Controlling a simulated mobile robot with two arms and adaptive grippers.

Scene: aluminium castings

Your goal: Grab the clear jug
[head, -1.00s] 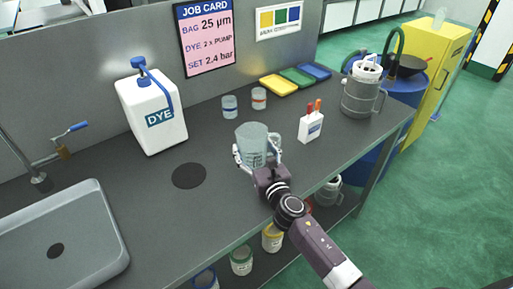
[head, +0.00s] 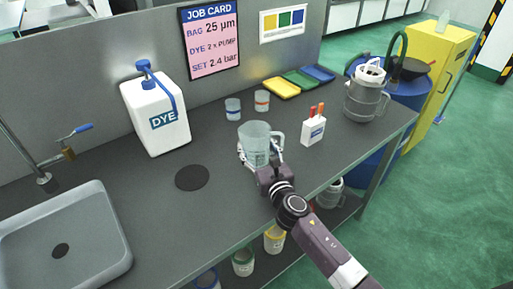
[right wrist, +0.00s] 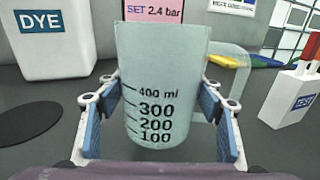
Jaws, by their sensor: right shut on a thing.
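The clear jug (head: 254,136) is a pale, see-through measuring jug with a handle on its right side. It is upright at the front part of the dark bench, right of a black disc. My right gripper (head: 259,154) is around its body, one finger on each side, shut on it. In the right wrist view the jug (right wrist: 160,75) fills the middle between the blue finger pads of the gripper (right wrist: 157,112), its 100 to 400 ml marks facing me. Whether its base touches the bench is hard to tell. My left gripper is not in view.
A white TEST box (head: 313,131) with red-tipped items stands just right of the jug. Two small jars (head: 233,109) stand behind it. A DYE container (head: 157,118) and a sink (head: 62,238) are left. A grey metal jug (head: 366,97) stands near the right end.

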